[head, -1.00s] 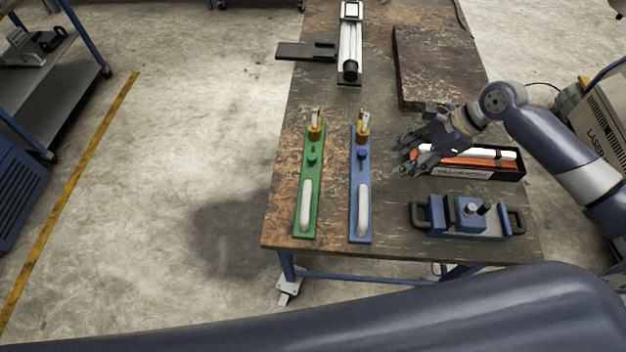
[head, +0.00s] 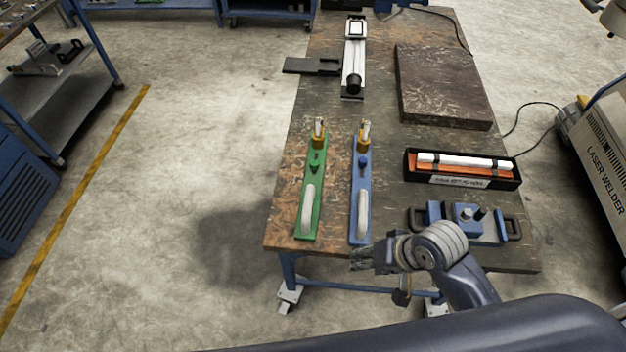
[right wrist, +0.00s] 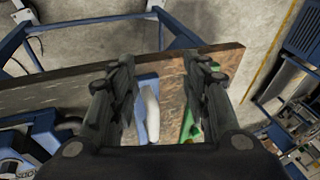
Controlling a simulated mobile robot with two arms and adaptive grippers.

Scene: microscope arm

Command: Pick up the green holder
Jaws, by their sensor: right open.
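The green holder (head: 311,187) lies flat on the left part of the table, with a white handle at its near end and a yellow-and-metal piece at its far end. A similar blue holder (head: 360,190) lies parallel just to its right. My right gripper (head: 358,257) is at the table's front edge, near the blue holder's near end, apart from the green one. In the right wrist view its fingers (right wrist: 160,80) are spread and empty. The blue holder (right wrist: 148,110) shows between them, and part of the green holder (right wrist: 188,125) shows by the right finger. My left gripper is not in view.
A blue clamp device (head: 465,220) with black handles and a black box (head: 462,181) with white and orange contents stand to the right. A dark slab (head: 443,85) and a linear stage (head: 353,60) lie farther back. Open floor is left of the table.

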